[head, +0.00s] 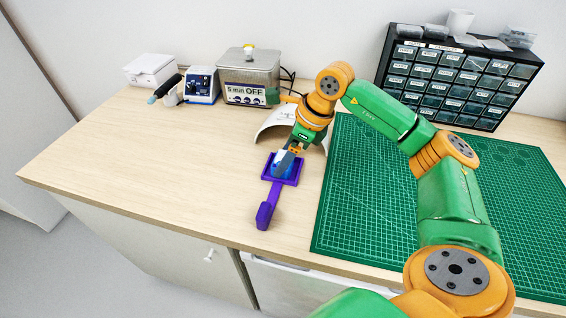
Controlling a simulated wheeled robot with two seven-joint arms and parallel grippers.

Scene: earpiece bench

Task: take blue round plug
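My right arm comes in from the right, and its gripper (283,165) points down over the square head of a purple tray with a handle (275,192). The fingers reach into or just above the tray, and I cannot tell whether they are open or shut. A small blue and white patch (279,159) shows beside the fingers inside the tray. It is too small and too covered by the gripper to tell whether it is the blue round plug. No other blue round plug can be made out. My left gripper is not in view.
A white curved stand (272,127) is right behind the gripper. A green cutting mat (365,190) covers the right side, with a black drawer cabinet (458,80) behind it. A metal box (250,80) and small devices stand at the back. The left bench is clear.

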